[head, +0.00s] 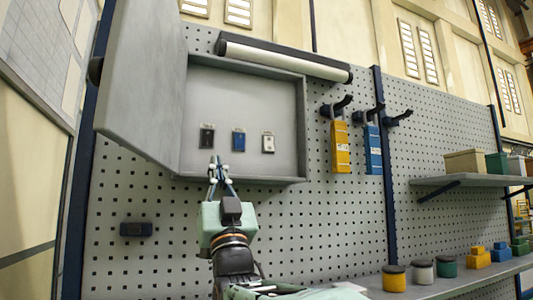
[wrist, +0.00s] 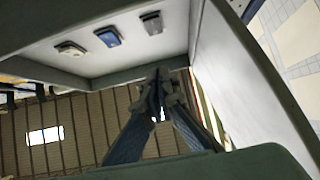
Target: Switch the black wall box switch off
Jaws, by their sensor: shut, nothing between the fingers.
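The black switch (head: 207,139) is the leftmost of three on the back panel of the open grey wall box (head: 245,170). It also shows in the wrist view (wrist: 152,22). Whether it is on or off is too small to tell. My gripper (head: 217,165) is shut and empty. In the head view its tips show just below the black switch, overlapping the box's lower edge. In the wrist view the gripper (wrist: 157,92) appears apart from the switch. The blue switch (head: 239,141) and white switch (head: 268,143) sit to the right in the head view.
The box door (head: 145,85) stands open on the left. A lamp bar (head: 285,60) runs above the box. Yellow (head: 340,147) and blue (head: 373,150) padlock-like tags hang on the right. A shelf (head: 470,182) holds bins. A small dark block (head: 136,229) is on the pegboard, lower left.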

